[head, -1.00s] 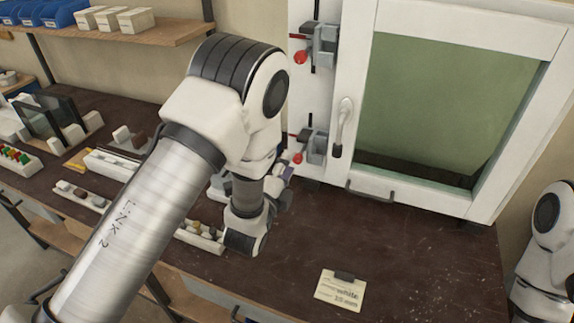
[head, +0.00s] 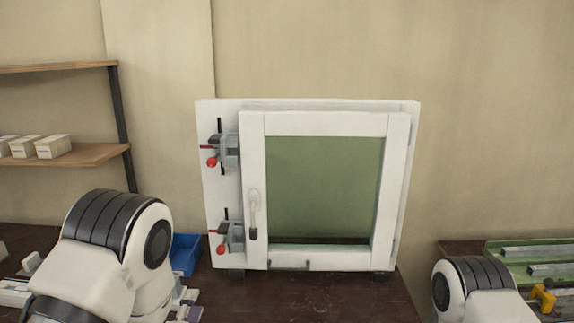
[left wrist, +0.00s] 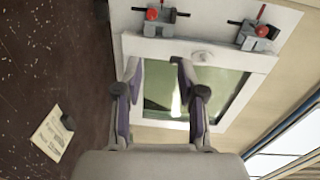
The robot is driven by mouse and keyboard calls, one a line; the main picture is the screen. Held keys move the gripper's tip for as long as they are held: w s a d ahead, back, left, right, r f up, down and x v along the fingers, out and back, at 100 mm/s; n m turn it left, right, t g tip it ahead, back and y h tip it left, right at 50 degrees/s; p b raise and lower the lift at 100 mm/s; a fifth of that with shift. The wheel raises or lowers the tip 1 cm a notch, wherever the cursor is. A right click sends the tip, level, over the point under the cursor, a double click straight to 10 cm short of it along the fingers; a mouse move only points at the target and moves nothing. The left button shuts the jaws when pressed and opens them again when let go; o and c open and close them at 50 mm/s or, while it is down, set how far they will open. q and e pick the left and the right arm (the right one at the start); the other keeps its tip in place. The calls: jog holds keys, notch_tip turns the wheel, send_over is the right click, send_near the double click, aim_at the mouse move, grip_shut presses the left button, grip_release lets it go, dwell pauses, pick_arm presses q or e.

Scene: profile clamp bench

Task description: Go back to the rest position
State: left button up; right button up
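In the left wrist view my left gripper (left wrist: 157,78) is open, its two purple-lined fingers apart with nothing between them. Past the fingers is the white framed window (left wrist: 128,42) with greenish glass. In the head view my left arm stands at the lower left, and only a purple bit of the left gripper shows at the bottom edge. The window (head: 253,150) stands upright on the bench, to the right of that arm and apart from it. My right arm shows at the lower right; its gripper is out of the picture.
Two grey clamps with red knobs, an upper (head: 228,150) and a lower (head: 231,237), sit on the window's left side. A blue bin (head: 185,254) stands beside my left arm. A green tray with metal profiles (head: 540,250) lies at right. A note card (left wrist: 50,137) lies on the dark bench.

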pick_arm(q)
jog(key=s+a+f+n+g+y+b, duration=0.1)
jog(key=s+a+f+n+g, duration=0.1)
jog(key=s+f+n+g, duration=0.6)
jog(key=s+a+f+n+g+b, duration=0.15)
jog(key=s+f, duration=0.35)
jog(key=f, duration=0.8)
jog(key=s+f+n+g, duration=0.4)
jog(key=s, duration=0.6)
jog(key=s+a+f+n+g, duration=0.1)
jog(key=s+f+n+g, duration=0.3)
jog(key=s, duration=0.6)
jog(key=shift+s+f+h, duration=0.2)
jog(key=shift+s+h, duration=0.1)
pick_arm(e)
jog(key=f, duration=0.3)
jog(key=shift+w, duration=0.2)
pick_arm(q)
jog(key=shift+a+n, duration=0.1)
jog(key=shift+n, duration=0.15)
jog(key=shift+w, duration=0.1)
